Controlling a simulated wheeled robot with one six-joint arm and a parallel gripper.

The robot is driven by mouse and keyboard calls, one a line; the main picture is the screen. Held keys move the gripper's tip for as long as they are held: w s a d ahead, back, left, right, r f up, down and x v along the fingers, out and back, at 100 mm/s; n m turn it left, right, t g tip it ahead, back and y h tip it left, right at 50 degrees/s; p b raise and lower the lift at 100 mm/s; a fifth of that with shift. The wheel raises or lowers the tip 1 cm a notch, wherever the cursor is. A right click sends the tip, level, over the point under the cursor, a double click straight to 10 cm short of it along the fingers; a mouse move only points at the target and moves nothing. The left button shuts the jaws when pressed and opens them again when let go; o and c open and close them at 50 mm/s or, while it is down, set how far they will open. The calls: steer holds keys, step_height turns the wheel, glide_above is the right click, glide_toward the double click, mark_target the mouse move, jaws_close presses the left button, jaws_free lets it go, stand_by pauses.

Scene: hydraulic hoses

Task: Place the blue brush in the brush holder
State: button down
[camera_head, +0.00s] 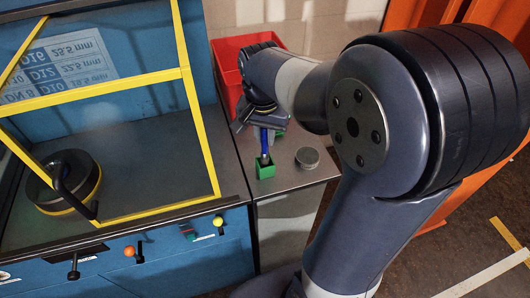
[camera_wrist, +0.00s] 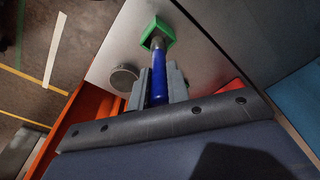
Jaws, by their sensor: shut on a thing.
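The blue brush (camera_head: 264,143) is upright between the fingers of my gripper (camera_head: 262,124), which is shut on it. The brush also shows in the wrist view (camera_wrist: 158,78), with the gripper's grey fingers (camera_wrist: 158,92) on both sides of it. The small green brush holder (camera_head: 265,170) stands on the grey counter, directly below the brush. In the wrist view, the brush's far end lines up with the square opening of the green holder (camera_wrist: 158,32). The end appears to be at or inside the opening; how deep it sits I cannot tell.
A round grey metal disc (camera_head: 307,157) lies on the counter (camera_head: 300,180) right of the holder. A red bin (camera_head: 228,62) stands behind my gripper. A blue machine with a yellow-framed guard (camera_head: 205,140) is on the left. Another green item (camera_head: 279,134) is partly hidden behind the brush.

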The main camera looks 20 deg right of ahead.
mark_target(265, 153)
steer(key=shift+f, duration=2.4)
steer(key=shift+f, duration=0.15)
steer(key=c, duration=1.4)
jaws_free()
steer(key=shift+o, duration=0.2)
step_height(265, 153, up, 12)
steer(key=s, duration=0.1)
steer(key=shift+a, duration=0.3)
